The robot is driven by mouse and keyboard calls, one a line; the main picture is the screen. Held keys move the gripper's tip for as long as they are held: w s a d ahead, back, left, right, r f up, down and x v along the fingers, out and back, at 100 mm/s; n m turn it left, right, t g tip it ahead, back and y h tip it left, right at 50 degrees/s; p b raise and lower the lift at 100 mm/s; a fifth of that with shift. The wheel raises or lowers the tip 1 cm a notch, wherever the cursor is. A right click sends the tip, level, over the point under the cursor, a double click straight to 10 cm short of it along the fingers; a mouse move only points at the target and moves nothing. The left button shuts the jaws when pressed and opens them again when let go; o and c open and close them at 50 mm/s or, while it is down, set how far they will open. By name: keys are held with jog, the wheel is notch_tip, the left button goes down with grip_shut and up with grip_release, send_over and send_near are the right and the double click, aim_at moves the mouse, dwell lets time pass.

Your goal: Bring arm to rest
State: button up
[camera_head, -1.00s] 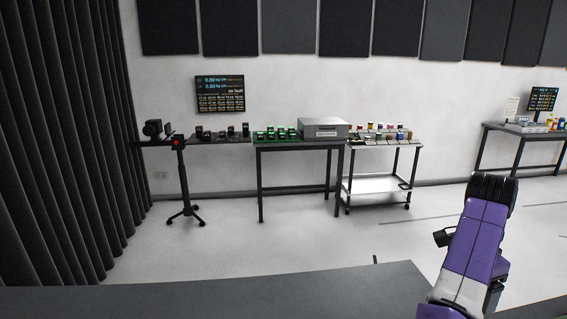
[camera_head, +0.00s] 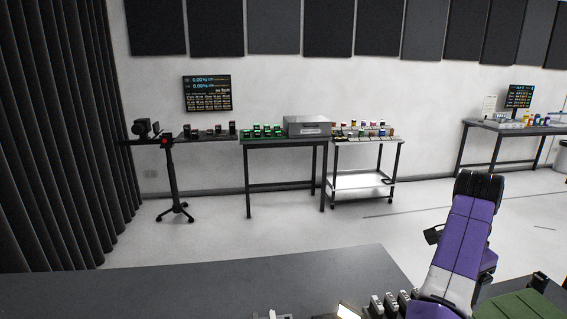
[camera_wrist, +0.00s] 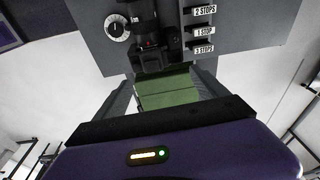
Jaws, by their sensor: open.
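My arm, purple and white with a black joint, rises at the lower right of the head view. My gripper (camera_wrist: 165,88) shows in the wrist view, its two grey fingers apart on either side of a green surface. I see nothing held between the fingers. In the head view the gripper itself is not visible.
A dark grey table (camera_head: 230,283) lies close in front, with small labelled holders (camera_head: 388,304) and a green mat (camera_head: 515,306) at its right. The wrist view shows a black device (camera_wrist: 148,35), a round dial (camera_wrist: 117,28) and tags reading stops (camera_wrist: 204,31). Farther tables stand along the wall.

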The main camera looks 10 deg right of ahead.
jog(key=w+d+r+n+t+h, duration=0.3)
jog(key=w+d+r+t+h, duration=0.25)
jog(key=d, duration=0.35)
jog(key=s+a+f+n+t+y+b, duration=0.25)
jog(key=s+a+f+n+t, duration=0.4)
jog(key=s+a, duration=0.4)
jog(key=s+a+f+n+t+y+b, duration=0.1)
jog(key=s+a+f+n+t+b, duration=0.2)
jog(key=s+a+f+n+t, duration=0.45)
jog(key=s+a+f+g+y+b, duration=0.1)
jog(key=s+a+f, duration=0.1)
jog(key=s+a, duration=0.3)
jog(key=s+a+f+g+y+b, duration=0.1)
jog(key=s+a, duration=0.4)
jog(key=s, duration=0.9)
jog(key=s+a+f+g+y+b, duration=0.2)
jog(key=s+a, duration=0.4)
jog(key=s, duration=0.4)
notch_tip(320, 180, down, 2)
jog(key=shift+f+g, duration=0.1)
jog(key=shift+g, duration=0.55)
